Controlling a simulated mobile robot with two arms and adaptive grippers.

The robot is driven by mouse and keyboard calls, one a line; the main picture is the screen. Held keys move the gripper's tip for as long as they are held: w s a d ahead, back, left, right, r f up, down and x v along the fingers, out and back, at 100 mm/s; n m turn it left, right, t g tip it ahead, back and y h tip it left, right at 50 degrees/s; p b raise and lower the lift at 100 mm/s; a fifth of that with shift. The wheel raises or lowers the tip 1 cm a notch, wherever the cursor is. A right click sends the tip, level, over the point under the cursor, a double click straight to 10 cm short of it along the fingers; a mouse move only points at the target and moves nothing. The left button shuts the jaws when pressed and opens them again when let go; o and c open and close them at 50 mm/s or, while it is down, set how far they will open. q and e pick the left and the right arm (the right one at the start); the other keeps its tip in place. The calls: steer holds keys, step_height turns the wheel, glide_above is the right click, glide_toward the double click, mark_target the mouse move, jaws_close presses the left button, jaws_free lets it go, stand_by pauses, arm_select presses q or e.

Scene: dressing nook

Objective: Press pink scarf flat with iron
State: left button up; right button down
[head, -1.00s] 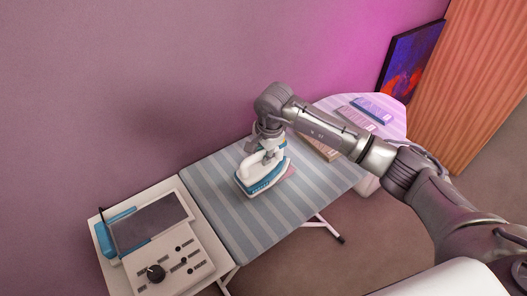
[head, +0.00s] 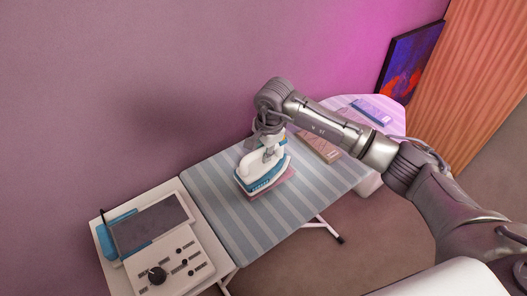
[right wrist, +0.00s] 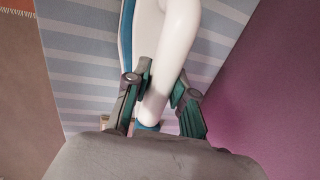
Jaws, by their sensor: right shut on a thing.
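The white and blue iron (head: 262,170) is over the striped ironing board in the head view. The pink scarf (head: 284,184) lies flat on the board, mostly hidden beneath the iron; its edge shows along the iron's front and right. I cannot tell whether the iron touches it. My right gripper (head: 268,146) is shut on the iron's handle. In the right wrist view, the fingers of the right gripper (right wrist: 162,84) sit on both sides of the white handle (right wrist: 154,104). My left gripper is not in view.
The striped ironing board (head: 222,205) has bare room left and in front of the iron. A tan folded cloth (head: 318,147) and a purple folded cloth (head: 371,111) lie toward its right end. A white stand with a panel (head: 153,226) adjoins its left end. A wall runs behind.

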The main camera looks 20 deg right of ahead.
steer(key=shift+r+p, duration=1.4)
steer(key=shift+r, duration=2.6)
steer(key=shift+s+f, duration=0.1)
steer(key=shift+s, duration=0.05)
steer(key=s+d+f+n+g+b, duration=0.1)
steer(key=s+n+b, duration=0.1)
steer(key=s+n, duration=0.5)
steer(key=s+d+f+n+g+y+b, duration=0.1)
steer(key=s+n, duration=0.6)
steer(key=s, duration=0.7)
steer(key=shift+d+f+b, duration=0.45)
steer(key=shift+f+b, duration=0.15)
steer(key=shift+b, duration=0.55)
